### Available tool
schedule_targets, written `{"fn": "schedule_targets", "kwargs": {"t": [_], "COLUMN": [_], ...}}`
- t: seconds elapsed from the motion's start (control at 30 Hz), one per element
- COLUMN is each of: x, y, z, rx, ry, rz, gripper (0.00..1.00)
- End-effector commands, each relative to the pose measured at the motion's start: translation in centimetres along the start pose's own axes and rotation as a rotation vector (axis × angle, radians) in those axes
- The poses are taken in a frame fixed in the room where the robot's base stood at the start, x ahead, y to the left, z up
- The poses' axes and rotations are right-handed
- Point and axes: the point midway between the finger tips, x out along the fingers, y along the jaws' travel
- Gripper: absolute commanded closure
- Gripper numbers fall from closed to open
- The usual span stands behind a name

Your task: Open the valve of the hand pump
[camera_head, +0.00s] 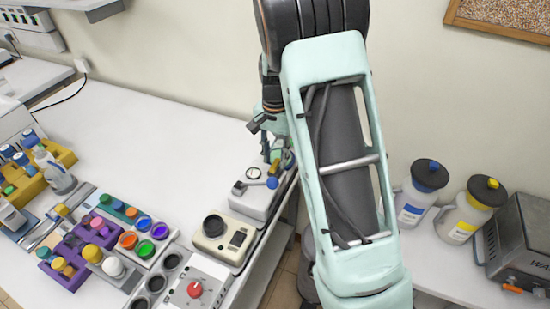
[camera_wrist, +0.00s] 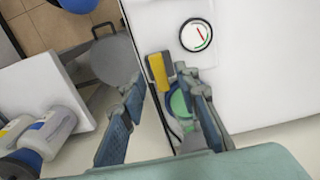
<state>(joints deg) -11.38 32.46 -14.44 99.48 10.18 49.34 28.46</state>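The hand pump (camera_head: 248,202) is a pale box near the table's right edge, with a round gauge and a blue knob (camera_head: 271,182) on top. Nothing is visibly held. In the head view my gripper is partly hidden by my arm.
A beige device (camera_head: 226,238) and a box with a red knob (camera_head: 195,289) stand close to the pump. Blue-capped (camera_head: 428,176) and yellow-labelled (camera_head: 466,210) jugs stand on the right counter. The white table (camera_head: 150,130) is clear left of the pump.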

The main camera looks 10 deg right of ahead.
Motion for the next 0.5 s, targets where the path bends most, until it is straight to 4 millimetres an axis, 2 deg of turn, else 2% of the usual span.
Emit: {"fn": "schedule_targets", "kwargs": {"t": [0.17,0.43,0.5], "x": [1.15,1.27,1.26], "y": [0.07,0.05,0.04], "z": [0.03,0.02,0.02], "rx": [0.0,0.0,0.0], "ry": [0.0,0.0,0.0], "rz": [0.001,0.0,0.0], "gripper": [0.71,0.71,0.79]}}
